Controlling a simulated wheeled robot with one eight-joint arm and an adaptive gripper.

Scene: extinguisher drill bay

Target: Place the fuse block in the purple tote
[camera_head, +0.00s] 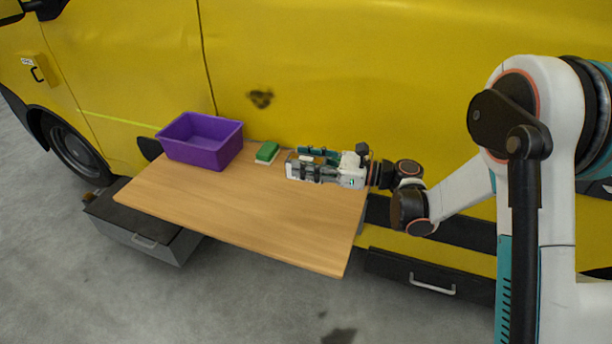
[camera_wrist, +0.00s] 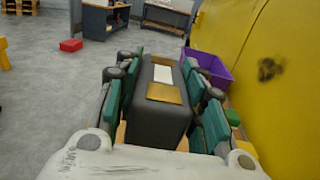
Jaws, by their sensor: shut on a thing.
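The fuse block (camera_wrist: 153,122) is a dark grey box with tan and white patches on top. My gripper (camera_wrist: 160,80) is shut on it, with green finger pads against both its sides. In the head view my gripper (camera_head: 296,164) is low over the right part of the wooden table and hides most of the block. I cannot tell whether the block touches the table. The purple tote (camera_head: 203,157) stands at the table's back left, left of my gripper. It also shows beyond the block in the wrist view (camera_wrist: 214,70); its inside is only partly visible.
A green and white sponge-like block (camera_head: 267,151) lies between the tote and my gripper. The wooden table (camera_head: 240,210) is clear in front. The yellow van side (camera_head: 330,70) rises close behind it. A grey drawer unit (camera_head: 140,232) is below left.

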